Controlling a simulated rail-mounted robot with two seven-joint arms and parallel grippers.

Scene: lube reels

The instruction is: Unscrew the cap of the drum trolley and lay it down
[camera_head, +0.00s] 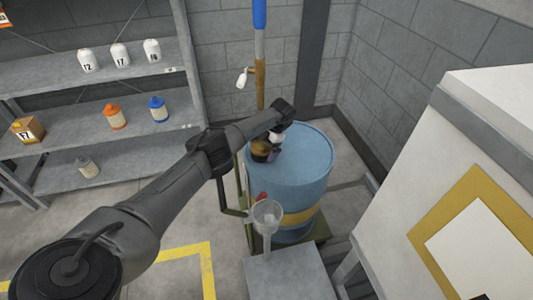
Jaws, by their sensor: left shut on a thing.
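The blue drum (305,165) with a yellow band stands on an olive drum trolley (321,230). My left arm comes in from the left and reaches over the drum's left rim. My left gripper (272,153) points down at the left part of the drum top. It is shut on a small brownish thing, seemingly the cap (260,147), which is partly hidden by the gripper and wrist. I cannot tell whether the cap touches the drum top or is raised. My right gripper is not in view.
A clear funnel-like cup (267,213) stands above a grey box top (288,275) in front of the drum. Grey shelves (100,141) with bottles stand at left. A white cabinet (480,130) closes off the right. A blue and brown post (260,60) rises behind.

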